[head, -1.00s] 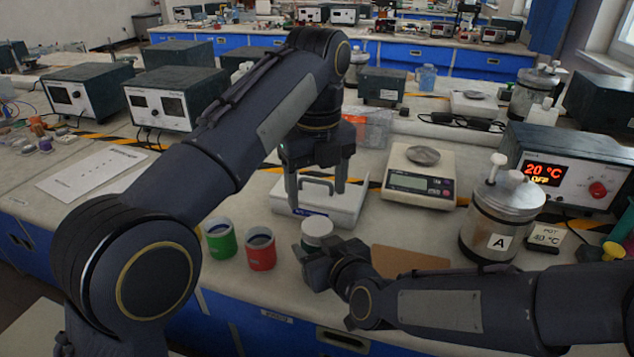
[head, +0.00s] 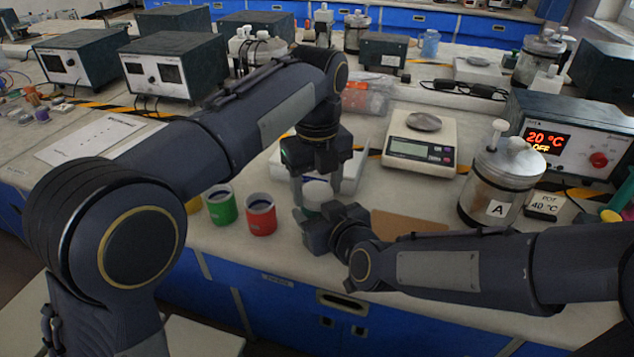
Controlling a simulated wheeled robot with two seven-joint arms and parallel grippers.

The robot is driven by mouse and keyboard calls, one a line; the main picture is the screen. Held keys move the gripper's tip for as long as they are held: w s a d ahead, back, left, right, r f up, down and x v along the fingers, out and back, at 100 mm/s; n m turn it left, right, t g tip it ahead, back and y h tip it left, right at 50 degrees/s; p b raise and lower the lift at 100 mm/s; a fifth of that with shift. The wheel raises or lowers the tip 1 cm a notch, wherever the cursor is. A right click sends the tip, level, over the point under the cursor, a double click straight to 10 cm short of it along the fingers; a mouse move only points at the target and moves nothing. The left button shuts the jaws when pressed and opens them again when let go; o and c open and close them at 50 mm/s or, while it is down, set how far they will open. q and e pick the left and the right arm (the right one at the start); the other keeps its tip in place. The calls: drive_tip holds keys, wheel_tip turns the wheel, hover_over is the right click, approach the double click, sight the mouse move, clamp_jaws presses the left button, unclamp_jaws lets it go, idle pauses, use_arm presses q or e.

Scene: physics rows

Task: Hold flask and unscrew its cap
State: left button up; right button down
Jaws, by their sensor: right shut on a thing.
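The flask's pale, whitish top (head: 317,194) shows just above my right gripper (head: 325,228). My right gripper is shut on the flask, and its jaws hide most of the flask's body. My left gripper (head: 316,184) points down from above, directly over the flask. Its fingers are apart, one on each side of the pale top. I cannot tell whether they touch it.
Green (head: 221,206) and red (head: 260,214) cups stand left of the flask. A white case (head: 353,170) lies behind my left gripper. A scale (head: 421,142), a brown mat (head: 408,226), a metal canister marked A (head: 499,184) and a heater unit (head: 575,150) stand to the right.

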use_arm(q)
drive_tip(key=c, duration=0.7)
drive_tip(key=n, duration=0.4)
drive_tip(key=shift+n, duration=0.3)
drive_tip(key=n, duration=1.2)
drive_tip(key=o, duration=1)
drive_tip(key=shift+o, duration=0.4)
drive_tip(key=shift+s+d, duration=0.15)
drive_tip(key=shift+s, duration=0.05)
